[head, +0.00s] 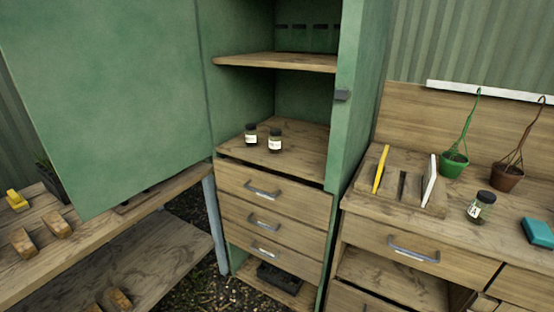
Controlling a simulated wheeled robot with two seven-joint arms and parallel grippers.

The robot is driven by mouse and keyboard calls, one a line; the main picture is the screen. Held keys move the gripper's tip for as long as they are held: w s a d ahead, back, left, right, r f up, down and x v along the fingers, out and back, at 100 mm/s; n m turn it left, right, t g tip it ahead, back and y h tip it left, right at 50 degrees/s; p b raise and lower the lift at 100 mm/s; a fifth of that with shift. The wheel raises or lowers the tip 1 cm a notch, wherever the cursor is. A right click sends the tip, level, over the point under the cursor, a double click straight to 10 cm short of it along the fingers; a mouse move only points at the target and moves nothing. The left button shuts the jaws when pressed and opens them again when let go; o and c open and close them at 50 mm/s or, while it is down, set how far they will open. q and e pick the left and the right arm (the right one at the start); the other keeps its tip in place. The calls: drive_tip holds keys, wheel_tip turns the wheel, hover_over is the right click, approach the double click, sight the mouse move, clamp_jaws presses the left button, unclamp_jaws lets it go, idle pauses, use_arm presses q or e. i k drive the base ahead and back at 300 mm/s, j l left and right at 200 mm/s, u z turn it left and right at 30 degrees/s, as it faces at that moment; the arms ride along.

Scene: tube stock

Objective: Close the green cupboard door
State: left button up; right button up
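The green cupboard door (115,95) stands wide open, swung out to the left over the bench there. The green cupboard (240,95) shows its open inside, with a wooden shelf (275,62) and a wooden surface above several drawers (265,192). A small dark catch (342,94) sits on the cupboard's right front edge. The lower edge of the door hangs above the left bench, and its top is cut off by the frame. Neither of my grippers is in view.
A wooden bench (180,183) with wooden blocks and a yellow item stands left, partly behind the door. Dark ground shows between the benches.

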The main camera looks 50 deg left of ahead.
sight(113, 92)
drive_tip(key=k+u, duration=0.2)
drive_tip(key=u, duration=0.15)
drive_tip(key=k+j+u, duration=0.15)
drive_tip(key=u, duration=0.25)
drive_tip(key=k+j+u, duration=0.15)
drive_tip(key=u, duration=0.2)
